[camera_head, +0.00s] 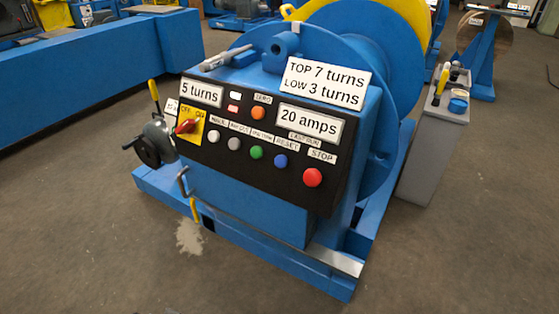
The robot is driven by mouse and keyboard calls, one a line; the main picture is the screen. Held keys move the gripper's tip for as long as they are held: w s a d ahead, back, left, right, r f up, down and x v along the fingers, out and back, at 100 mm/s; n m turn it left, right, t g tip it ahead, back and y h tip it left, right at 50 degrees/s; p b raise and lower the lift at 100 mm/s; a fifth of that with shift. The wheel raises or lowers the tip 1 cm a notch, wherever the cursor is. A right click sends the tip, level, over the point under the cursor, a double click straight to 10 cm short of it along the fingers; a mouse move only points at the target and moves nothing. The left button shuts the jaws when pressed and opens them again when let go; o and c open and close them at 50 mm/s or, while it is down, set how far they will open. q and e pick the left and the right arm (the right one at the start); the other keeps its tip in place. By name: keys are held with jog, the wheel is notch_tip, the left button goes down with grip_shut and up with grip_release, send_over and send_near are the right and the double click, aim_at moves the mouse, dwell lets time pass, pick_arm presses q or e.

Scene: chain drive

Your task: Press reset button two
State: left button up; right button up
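A black control panel (268,178) slopes on the front of a blue machine. A blue button (280,160) sits in its lower row under a label that reads RESET. Left of it are a green button (256,152), a grey button (234,143) and a whitish button (213,136). A larger red button (312,177) is to its right under a STOP label. An orange button (258,113) is higher, under a ZERO label. No label with the word two is readable. Neither of my grippers is in view.
A red rotary switch (186,126) on a yellow plate is at the panel's left. A handwheel (147,146) juts out on the left. A grey cabinet (428,148) stands at the right. The floor (90,250) in front is clear apart from a pale stain.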

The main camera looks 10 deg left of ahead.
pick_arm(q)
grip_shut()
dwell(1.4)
